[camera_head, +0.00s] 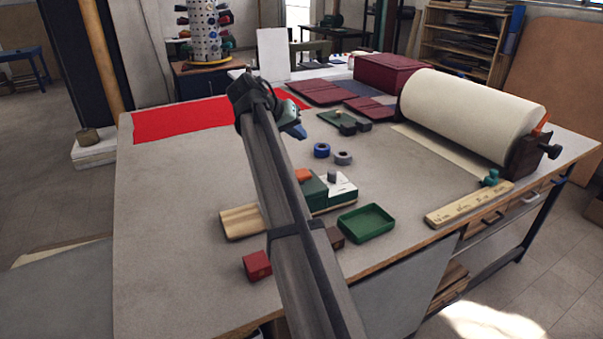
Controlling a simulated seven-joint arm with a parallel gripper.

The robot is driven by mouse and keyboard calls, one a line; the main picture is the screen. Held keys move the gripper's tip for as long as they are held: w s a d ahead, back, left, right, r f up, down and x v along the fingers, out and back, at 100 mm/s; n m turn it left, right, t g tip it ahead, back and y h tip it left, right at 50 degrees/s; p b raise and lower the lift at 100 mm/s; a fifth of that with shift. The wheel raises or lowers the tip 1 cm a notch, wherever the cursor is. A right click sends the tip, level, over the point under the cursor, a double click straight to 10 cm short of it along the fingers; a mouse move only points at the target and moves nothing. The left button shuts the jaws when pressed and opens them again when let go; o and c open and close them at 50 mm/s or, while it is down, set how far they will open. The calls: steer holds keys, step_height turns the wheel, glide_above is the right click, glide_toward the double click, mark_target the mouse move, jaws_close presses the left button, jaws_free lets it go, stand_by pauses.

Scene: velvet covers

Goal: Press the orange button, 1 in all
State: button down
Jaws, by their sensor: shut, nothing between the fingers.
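The orange button (303,175) shows as a small orange piece on top of a dark green block near the middle of the table. My arm passes in front of its left side and hides part of it. My gripper (297,131) is at the far end of my arm, above the table and farther back than the button. It is shut and empty, apart from the button.
A large paper roll (470,112) stands right.

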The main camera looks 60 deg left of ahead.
glide_toward(304, 171)
steer(key=shift+w+a+f, duration=0.2)
steer(key=shift+w+f, duration=0.2)
steer(key=shift+w, duration=0.45)
steer(key=shift+w+a+f, duration=0.2)
steer(key=shift+w+f, duration=0.2)
steer(key=shift+w, duration=0.45)
steer(key=shift+w+a+f, duration=0.2)
steer(key=shift+w+f, duration=0.2)
steer(key=shift+w, duration=0.4)
steer(key=shift+f, duration=0.15)
steer(key=shift+f, duration=0.3)
steer(key=shift+f, duration=0.85)
stand_by(1.2)
steer(key=shift+r, duration=1.3)
steer(key=shift+r, duration=2.5)
